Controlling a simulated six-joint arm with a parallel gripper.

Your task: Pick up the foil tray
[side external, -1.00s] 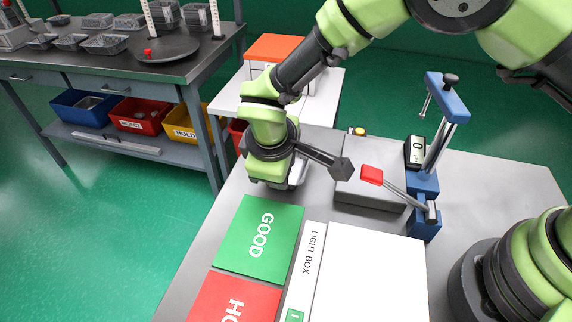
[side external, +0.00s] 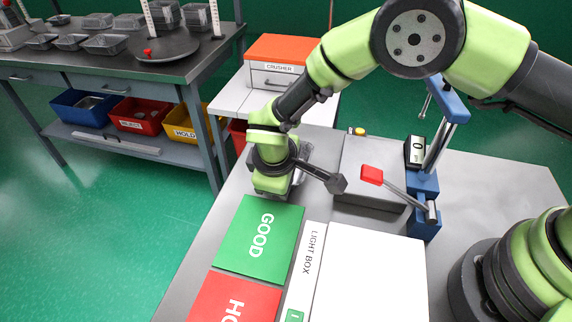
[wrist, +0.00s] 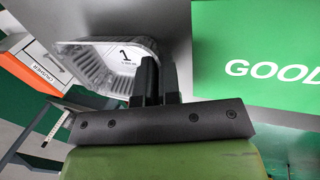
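The foil tray (wrist: 95,66) is a silvery, ribbed, open tray with a label marked 1. In the wrist view it lies at the upper left, beyond the fingers. My gripper (wrist: 159,66) has its two dark fingers close together at the tray's right end, with the tray's edge at or between them. Contact and whether they are shut on the rim cannot be told. In the side external view my gripper end (side external: 271,185) hides the fingers and much of the tray (side external: 302,158), which shows beside and behind it.
The green GOOD mat (side external: 258,236) lies just in front of my gripper. A grey block (side external: 372,172) and a blue stand with a red-tipped lever (side external: 371,175) are to the right. The white light box (side external: 370,275) is nearer. The orange-topped crusher (side external: 283,50) stands behind.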

